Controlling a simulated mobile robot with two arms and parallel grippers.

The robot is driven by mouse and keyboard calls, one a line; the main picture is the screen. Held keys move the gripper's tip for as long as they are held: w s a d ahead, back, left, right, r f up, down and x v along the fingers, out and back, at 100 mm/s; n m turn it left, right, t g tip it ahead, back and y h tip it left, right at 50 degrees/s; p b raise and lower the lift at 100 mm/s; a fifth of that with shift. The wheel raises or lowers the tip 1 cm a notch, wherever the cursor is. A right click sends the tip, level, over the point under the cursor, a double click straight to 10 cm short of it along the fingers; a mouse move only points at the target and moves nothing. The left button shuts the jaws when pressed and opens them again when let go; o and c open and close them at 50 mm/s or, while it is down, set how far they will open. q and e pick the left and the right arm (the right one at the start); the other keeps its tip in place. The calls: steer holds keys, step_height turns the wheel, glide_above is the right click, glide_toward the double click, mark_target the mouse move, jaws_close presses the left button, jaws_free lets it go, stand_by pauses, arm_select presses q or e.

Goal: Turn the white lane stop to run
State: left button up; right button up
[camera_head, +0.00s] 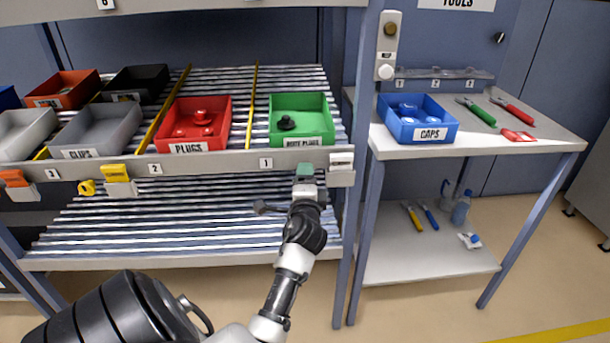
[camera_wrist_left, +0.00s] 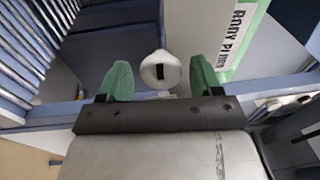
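The white lane stop shows in the head view as a white block (camera_head: 341,160) on the shelf's front rail, right of the "1" label. In the left wrist view a round white knob (camera_wrist_left: 160,70) with a short dark mark faces me; it appears to be this stop's turning part. My right gripper is not in view.
A green bin (camera_head: 333,115) with a black part sits above the rail, and a red PLUGS bin (camera_head: 222,115) left of it. A yellow stop (camera_head: 115,173) and an orange stop (camera_head: 14,178) are farther left. A blue CAPS bin (camera_head: 445,122) stands on the side table.

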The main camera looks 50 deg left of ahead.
arm_select(q)
steer(key=r+v, duration=0.1)
steer(key=v, duration=0.9)
steer(key=shift+s+d+f+b, duration=0.3)
steer(key=shift+f+b, duration=0.05)
steer(key=shift+f, duration=0.2)
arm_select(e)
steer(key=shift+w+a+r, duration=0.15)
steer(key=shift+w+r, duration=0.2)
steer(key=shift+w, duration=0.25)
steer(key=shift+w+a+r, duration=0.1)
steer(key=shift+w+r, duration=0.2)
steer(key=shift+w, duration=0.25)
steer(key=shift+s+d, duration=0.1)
